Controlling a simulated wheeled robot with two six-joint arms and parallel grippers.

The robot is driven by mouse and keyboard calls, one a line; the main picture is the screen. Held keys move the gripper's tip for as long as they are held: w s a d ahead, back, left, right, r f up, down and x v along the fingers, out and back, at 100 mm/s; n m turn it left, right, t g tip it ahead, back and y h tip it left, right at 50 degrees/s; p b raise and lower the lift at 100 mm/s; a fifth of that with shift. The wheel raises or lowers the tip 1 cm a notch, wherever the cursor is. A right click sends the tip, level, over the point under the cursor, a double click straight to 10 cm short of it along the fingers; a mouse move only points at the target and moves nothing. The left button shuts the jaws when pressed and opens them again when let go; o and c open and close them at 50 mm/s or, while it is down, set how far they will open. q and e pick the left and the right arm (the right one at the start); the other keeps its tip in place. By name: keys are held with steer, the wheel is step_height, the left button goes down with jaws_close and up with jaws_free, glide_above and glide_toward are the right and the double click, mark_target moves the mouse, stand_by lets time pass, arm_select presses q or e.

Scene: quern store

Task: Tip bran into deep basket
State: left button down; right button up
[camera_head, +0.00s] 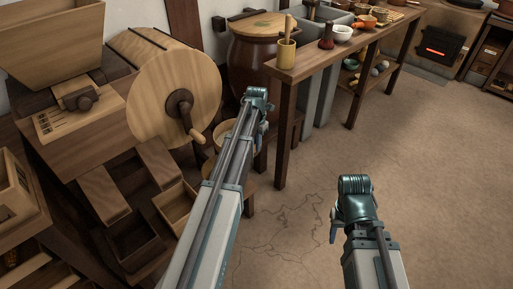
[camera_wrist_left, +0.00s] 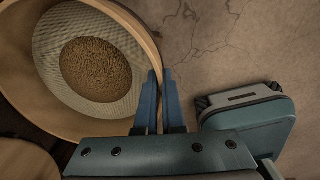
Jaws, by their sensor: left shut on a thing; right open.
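My left gripper (camera_wrist_left: 160,100) is shut on the wall of a round pale wooden container (camera_wrist_left: 135,18) in the left wrist view, with one finger on each side of its rim. Brown granular bran (camera_wrist_left: 95,68) lies in a patch on the container's paler floor. In the head view my left gripper (camera_head: 262,135) is beyond the drawers, and a pale round container (camera_head: 222,134) shows partly behind my left arm. My right gripper (camera_head: 334,226) is open over bare floor; its fingertips are mostly hidden by the wrist. I cannot make out a deep basket for certain.
A wooden machine with a round disc and crank (camera_head: 172,100) stands left, with open drawers (camera_head: 135,240) below. A lidded brown barrel (camera_head: 250,60) stands behind. A long table (camera_head: 310,60) holds cups and bowls. The floor (camera_head: 400,140) at right is clear.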

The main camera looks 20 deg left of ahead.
mark_target(255, 154)
arm_select(q)
steer(key=shift+t, duration=0.3)
steer(key=f+b, duration=0.6)
steer(key=shift+s+f, duration=0.15)
steer(key=shift+s, duration=0.1)
steer(key=shift+s+r+t+h+p, duration=0.1)
steer(key=shift+r+t+h+p, duration=0.35)
steer(key=shift+r+t, duration=0.6)
steer(key=shift+t, duration=0.25)
steer(key=shift+h, duration=0.25)
steer(key=shift+s+a+r+t, duration=0.15)
steer(key=shift+r+t, duration=0.25)
steer(key=shift+t, duration=0.2)
steer(key=shift+r+t+h+b, duration=0.35)
steer(key=shift+r+t+h, duration=0.15)
steer(key=shift+t, duration=0.2)
